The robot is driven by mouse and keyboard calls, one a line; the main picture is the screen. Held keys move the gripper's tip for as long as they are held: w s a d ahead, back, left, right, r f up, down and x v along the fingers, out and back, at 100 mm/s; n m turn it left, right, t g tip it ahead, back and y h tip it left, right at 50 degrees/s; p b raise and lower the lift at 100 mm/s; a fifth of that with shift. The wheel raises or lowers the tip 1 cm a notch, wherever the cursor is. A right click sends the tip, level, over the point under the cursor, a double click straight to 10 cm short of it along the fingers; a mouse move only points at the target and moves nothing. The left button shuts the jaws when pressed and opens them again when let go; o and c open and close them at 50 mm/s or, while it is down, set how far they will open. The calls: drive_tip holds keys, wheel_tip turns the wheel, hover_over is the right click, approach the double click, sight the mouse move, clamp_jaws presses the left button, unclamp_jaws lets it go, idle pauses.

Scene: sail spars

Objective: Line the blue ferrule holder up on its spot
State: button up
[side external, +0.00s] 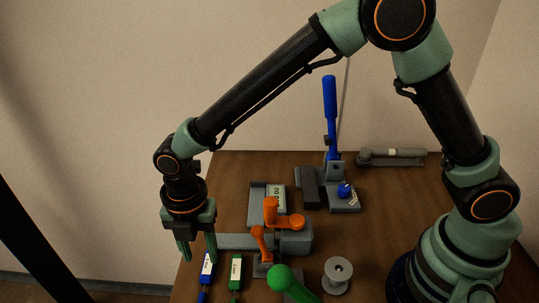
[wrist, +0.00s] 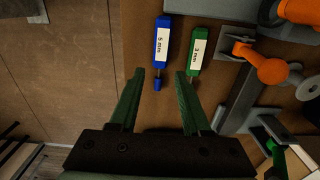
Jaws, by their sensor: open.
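The blue ferrule holder (side external: 207,268) is a slim block with a white label and a narrow blue tip, lying at the table's front left edge. In the wrist view the holder (wrist: 162,45) lies just beyond my fingertips, its label reading "5 mm" and its tip pointing toward me. My gripper (side external: 198,254) is open and empty, pointing down above the holder's end of the table. In the wrist view my gripper (wrist: 160,74) has its fingers on either side of the line of the holder's tip. I cannot tell a marked spot for it.
A green labelled holder (wrist: 194,50) lies close to the right of the blue one. A grey fixture with orange levers (side external: 270,213) stands beyond. A blue-handled press (side external: 330,105) stands at the back. A grey spool (side external: 337,274) and green knob (side external: 280,278) are nearer the front.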

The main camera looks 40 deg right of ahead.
sight(206, 274)
wheel_tip(206, 274, down, 6)
drive_tip(key=shift+d+f, duration=0.1)
clamp_jaws()
drive_tip(key=shift+r, duration=2.7)
